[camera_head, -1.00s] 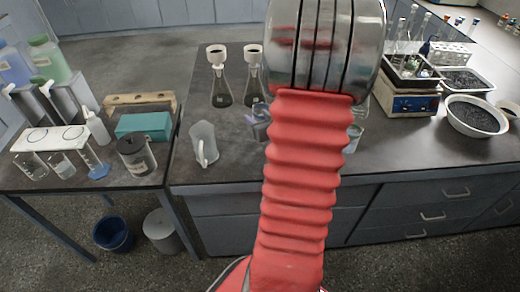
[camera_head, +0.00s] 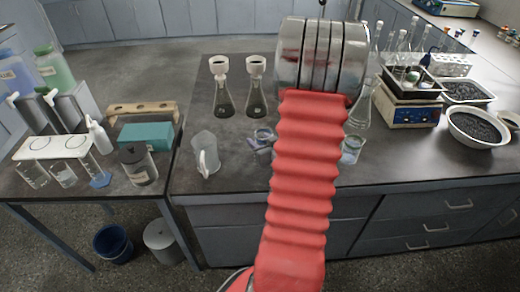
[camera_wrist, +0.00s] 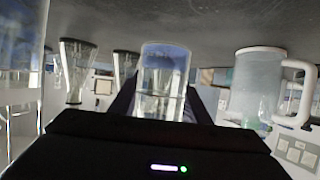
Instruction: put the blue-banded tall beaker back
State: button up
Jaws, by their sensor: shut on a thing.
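A clear glass beaker with a bluish part (camera_wrist: 162,78) stands between the dark fingers of my gripper (camera_wrist: 160,98) in the wrist view, which is upside down. In the head view this beaker (camera_head: 263,134) is small, at bench level, between the white-handled jug and my red arm sleeve. My gripper (camera_head: 261,144) is shut around it; the sleeve hides part of the wrist. I cannot tell whether the beaker's base touches the bench. Another glass vessel with blue-green in it (camera_head: 352,149) stands right of my arm.
The translucent jug (camera_head: 205,155) stands close left of the beaker. Two flasks with white funnels (camera_head: 222,98) (camera_head: 257,98) are behind. A large flask (camera_head: 361,108) stands right of my arm, near the balance (camera_head: 410,113). Bare bench (camera_head: 230,180) lies in front.

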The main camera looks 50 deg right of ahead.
jog(key=shift+f, duration=2.05)
jog(key=shift+f, duration=0.1)
jog(key=o, duration=1.2)
